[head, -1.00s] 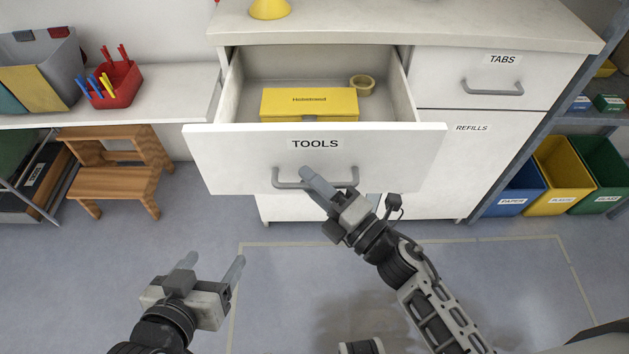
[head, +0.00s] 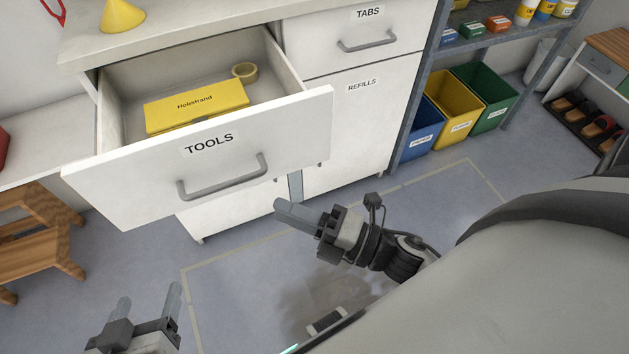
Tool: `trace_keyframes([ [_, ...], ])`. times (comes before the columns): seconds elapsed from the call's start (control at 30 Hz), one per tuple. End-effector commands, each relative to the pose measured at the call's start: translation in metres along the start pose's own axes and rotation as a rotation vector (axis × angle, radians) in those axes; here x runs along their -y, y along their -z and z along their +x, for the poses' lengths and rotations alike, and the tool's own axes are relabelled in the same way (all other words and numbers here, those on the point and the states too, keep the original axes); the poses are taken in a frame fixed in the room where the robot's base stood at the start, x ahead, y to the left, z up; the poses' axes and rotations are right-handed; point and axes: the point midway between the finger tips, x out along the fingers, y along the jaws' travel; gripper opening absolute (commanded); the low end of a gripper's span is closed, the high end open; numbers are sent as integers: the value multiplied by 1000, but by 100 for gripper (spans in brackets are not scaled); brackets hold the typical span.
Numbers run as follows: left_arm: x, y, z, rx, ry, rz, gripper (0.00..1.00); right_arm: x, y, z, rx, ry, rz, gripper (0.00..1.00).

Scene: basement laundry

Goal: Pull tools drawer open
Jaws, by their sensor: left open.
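The TOOLS drawer (head: 110,195) is pulled well out of the white cabinet. Its grey bar handle (head: 222,185) is on the drawer front, below the label. A yellow box (head: 197,106) and a roll of yellow tape (head: 245,71) lie inside. My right gripper (head: 284,207) is just right of the handle and apart from it; its fingers look close together, but from this angle I cannot tell whether they are shut. My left gripper (head: 148,304) is low at the left, open and empty, over the floor.
The TABS drawer (head: 355,38) and REFILLS door (head: 350,130) are closed. A yellow cone (head: 121,15) stands on the countertop. Blue (head: 420,128), yellow (head: 453,108) and green (head: 487,95) bins stand right of the cabinet. A wooden step stool (head: 40,240) is at the left.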

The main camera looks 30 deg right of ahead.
Motion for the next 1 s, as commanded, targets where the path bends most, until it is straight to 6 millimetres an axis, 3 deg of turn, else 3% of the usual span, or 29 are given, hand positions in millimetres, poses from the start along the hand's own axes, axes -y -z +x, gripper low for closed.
trace_keyframes([
  [0.1, 0, -2, 0, -1, -1, 1, 69, 1, 0, -21, 0, 4, 0, 32],
  [0.3, -1, -1, 0, -3, -2, 3, 69, 0, 0, -37, 0, 1, -1, 32],
  [0.87, -1, 0, -1, -3, -4, 5, 69, 0, 0, -38, 1, 0, 1, 32],
  [1.0, -2, 7, -5, -1, -3, 5, 69, -10, -14, -32, 86, 17, 119, 32],
])
